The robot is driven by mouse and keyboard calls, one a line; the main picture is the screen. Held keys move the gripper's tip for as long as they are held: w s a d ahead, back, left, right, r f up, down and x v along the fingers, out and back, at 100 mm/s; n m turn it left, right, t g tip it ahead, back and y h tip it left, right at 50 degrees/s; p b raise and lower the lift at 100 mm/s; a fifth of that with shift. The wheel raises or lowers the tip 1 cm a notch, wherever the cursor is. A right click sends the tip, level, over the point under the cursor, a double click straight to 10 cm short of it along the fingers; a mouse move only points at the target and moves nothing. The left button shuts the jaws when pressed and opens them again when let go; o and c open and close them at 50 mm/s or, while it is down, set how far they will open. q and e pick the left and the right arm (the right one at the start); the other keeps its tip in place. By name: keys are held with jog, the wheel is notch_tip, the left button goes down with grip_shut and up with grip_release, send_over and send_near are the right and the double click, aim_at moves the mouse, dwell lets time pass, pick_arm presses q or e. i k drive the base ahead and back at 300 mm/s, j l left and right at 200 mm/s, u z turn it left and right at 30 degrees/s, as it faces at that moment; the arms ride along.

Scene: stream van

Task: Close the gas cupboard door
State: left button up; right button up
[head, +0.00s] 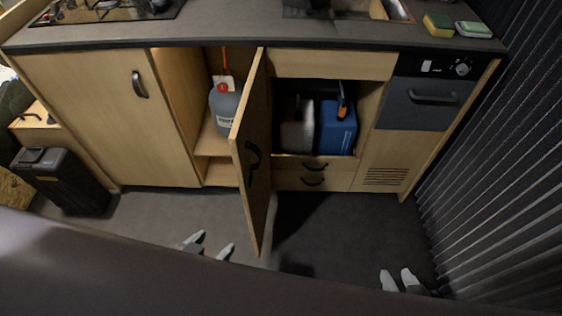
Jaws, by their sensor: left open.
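The gas cupboard door (253,150) stands wide open, swung out toward me from its right edge, with a dark handle on it. Behind it, the open cupboard (215,170) holds a grey gas bottle (223,107) with a red cap and an orange hose. My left gripper (211,245) is low in front of the cupboard, to the left of the door's lower end, open and apart from it. My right gripper (397,277) is further right near the floor, its two pale fingertips apart, holding nothing visible.
A closed cupboard door (110,110) is on the left. A black bin (62,180) stands at far left. A dark pleated curtain (505,180) borders the right. The floor between is clear.

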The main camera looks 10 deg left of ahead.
aim_at(248, 138)
jog(key=i+l+u, duration=0.15)
jog(key=u, duration=0.25)
jog(key=i+l+u, duration=0.1)
jog(key=l+u, duration=0.15)
jog(key=u, duration=0.15)
